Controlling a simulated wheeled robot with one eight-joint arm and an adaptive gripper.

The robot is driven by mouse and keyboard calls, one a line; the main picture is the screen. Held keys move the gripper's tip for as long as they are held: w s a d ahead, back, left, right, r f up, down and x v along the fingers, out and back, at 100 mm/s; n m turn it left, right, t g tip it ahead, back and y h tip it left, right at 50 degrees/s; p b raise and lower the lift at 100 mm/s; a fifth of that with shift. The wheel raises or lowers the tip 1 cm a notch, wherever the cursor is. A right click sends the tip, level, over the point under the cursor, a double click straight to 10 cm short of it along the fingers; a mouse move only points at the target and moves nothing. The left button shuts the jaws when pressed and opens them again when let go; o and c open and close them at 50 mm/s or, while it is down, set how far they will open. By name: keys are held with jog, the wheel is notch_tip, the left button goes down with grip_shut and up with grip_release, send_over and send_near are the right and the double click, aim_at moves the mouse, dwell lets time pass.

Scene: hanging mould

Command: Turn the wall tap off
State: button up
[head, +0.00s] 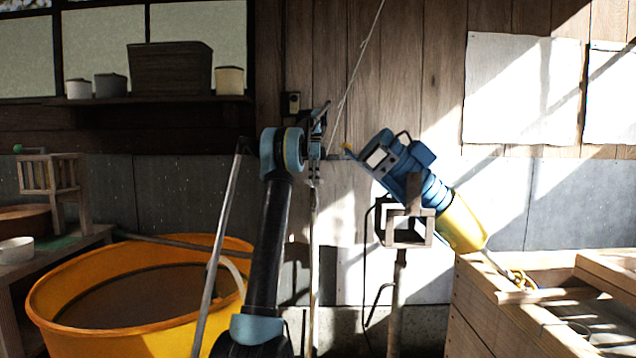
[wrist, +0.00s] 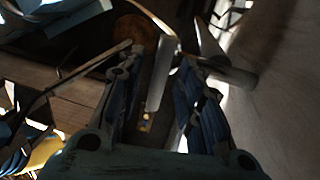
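In the wrist view my gripper (wrist: 165,58) is open, its two dark fingers with blue sides standing well apart. A pale metal bar (wrist: 160,88), apparently part of the wall tap, lies between the fingers, with visible gaps on both sides. Another metal arm crosses near the right fingertip; I cannot tell if it touches. A small brassy spot (wrist: 145,123) shows lower between the fingers. In the head view my arm rises to about tap height against the wall, and the tap is too small and covered to make out clearly there. Whether water runs cannot be seen.
An orange tub (head: 50,285) stands low at left, beside a bench with bowls. A shelf (head: 160,112) with pots is above it. A slanting cord (head: 362,50) hangs down the plank wall.

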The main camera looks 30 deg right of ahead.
notch_tip(320, 180, up, 7)
jog(key=w, duration=0.1)
jog(key=shift+w+d, duration=0.25)
jog(key=shift+d, duration=0.2)
dwell(0.4)
jog(key=shift+r, duration=0.15)
dwell(0.4)
